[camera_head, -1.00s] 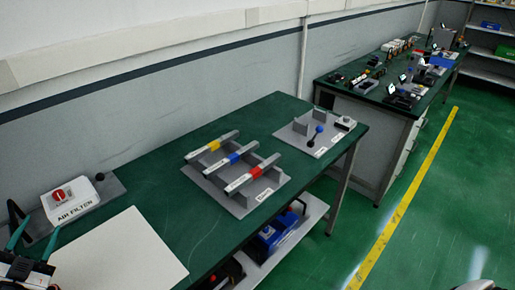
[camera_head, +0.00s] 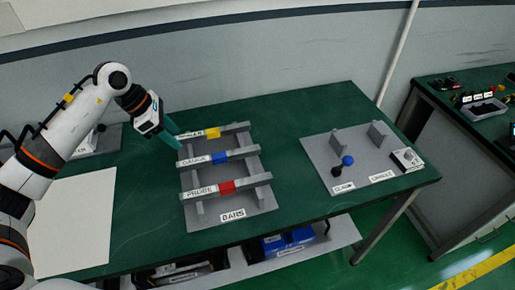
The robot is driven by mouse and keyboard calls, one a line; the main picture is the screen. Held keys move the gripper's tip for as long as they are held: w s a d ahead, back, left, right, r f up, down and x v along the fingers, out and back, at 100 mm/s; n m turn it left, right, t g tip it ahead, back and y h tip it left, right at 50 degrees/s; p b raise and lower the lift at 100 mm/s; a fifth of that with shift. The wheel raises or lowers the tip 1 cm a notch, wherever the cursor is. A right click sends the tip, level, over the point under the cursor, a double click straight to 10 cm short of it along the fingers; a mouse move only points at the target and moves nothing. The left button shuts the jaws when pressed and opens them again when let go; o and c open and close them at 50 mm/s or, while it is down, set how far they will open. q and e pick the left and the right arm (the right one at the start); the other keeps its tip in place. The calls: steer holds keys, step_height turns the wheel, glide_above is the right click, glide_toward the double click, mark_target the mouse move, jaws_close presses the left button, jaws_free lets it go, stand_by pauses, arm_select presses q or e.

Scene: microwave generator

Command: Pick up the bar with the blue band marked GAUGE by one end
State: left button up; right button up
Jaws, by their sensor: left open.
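The grey bar with the blue band (camera_head: 220,157) lies on a grey rack between two other bars in the head view. Its left end carries a white label reading GAUGE (camera_head: 194,160). My left gripper (camera_head: 172,136) is open, with teal fingers pointing down and right. The fingers are at the left end of the bar with the yellow band (camera_head: 213,132), just up and left of the GAUGE bar's left end. I see nothing between them, and I cannot tell whether they touch a bar. My right gripper is out of view.
The bar with the red band, labelled PROBE (camera_head: 227,187), lies on the rack's near side. The rack base (camera_head: 262,199) has a BARS label. A grey plate (camera_head: 318,153) with a clamp holds the right of the green table (camera_head: 288,111). A white sheet (camera_head: 75,225) lies at left.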

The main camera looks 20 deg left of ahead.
arm_select(q)
steer(key=p, duration=0.3)
glide_above(195, 160)
steer(key=s+a, duration=0.2)
steer(key=f, duration=0.5)
steer(key=shift+w+a+f, duration=0.1)
steer(key=shift+w+f, duration=0.15)
steer(key=shift+f, duration=0.1)
steer(key=shift+w+f+y, duration=0.1)
steer(key=shift+f+y, duration=0.15)
steer(key=shift+y, duration=0.05)
steer(key=shift+w+d+f+p, duration=0.1)
steer(key=shift+d+f+p, duration=0.1)
steer(key=shift+d+p, duration=0.15)
steer(key=p+x, duration=0.2)
steer(key=x, duration=0.2)
steer(key=shift+a+f+p, duration=0.15)
steer(key=shift+f+p, duration=0.1)
steer(key=shift+p, duration=0.05)
steer(key=shift+f, duration=0.25)
jaws_close()
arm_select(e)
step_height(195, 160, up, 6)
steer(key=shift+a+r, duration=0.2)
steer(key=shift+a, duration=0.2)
